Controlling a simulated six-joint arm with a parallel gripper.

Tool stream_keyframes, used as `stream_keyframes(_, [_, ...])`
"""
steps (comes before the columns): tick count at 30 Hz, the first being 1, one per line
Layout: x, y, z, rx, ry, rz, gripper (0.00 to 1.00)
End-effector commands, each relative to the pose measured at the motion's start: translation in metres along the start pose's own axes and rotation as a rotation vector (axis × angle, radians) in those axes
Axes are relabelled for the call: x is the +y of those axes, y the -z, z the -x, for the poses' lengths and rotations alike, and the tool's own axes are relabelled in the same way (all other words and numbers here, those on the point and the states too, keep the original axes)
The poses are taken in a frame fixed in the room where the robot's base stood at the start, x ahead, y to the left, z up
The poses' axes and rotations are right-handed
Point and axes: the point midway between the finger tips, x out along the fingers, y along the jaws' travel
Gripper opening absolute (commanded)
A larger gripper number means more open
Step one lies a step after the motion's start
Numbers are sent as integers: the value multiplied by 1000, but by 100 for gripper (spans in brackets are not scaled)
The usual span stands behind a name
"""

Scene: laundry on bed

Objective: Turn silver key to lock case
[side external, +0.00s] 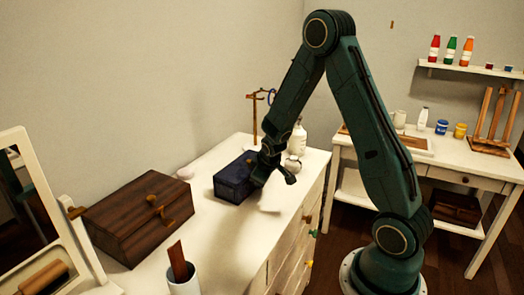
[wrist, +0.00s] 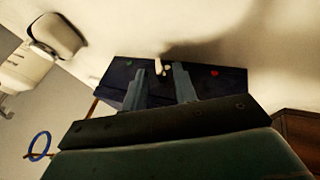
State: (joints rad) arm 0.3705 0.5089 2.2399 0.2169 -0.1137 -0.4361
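A dark blue case (side external: 235,183) sits shut on the white dresser in the side view. It also shows in the wrist view (wrist: 115,75), with a small red mark on its face. A small pale piece (wrist: 162,66) at the case's edge looks like the silver key, though it is too small to be sure. My gripper (side external: 274,177) is at the right end of the case, close to its front. In the wrist view its two fingers (wrist: 160,78) are apart, with the pale piece near their tips and nothing clearly gripped. I cannot tell if they touch it.
A brown wooden box (side external: 140,215) with a brass latch, a cup (side external: 184,286) and a mirror (side external: 50,200) stand on the dresser (side external: 225,240) at left. A white bottle (side external: 298,138) and a hook stand (side external: 254,110) are behind my gripper. The dresser's front middle is mostly clear.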

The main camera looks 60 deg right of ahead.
Motion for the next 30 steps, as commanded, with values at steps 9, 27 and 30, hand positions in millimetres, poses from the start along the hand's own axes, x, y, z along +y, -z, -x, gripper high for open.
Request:
stream_keyframes(9, [0, 0, -1, 1, 0, 0, 24])
stream_keyframes(27, [-1, 0, -1, 1, -33, 16, 0])
stream_keyframes(30, [-3, 0, -1, 0, -60, 29, 0])
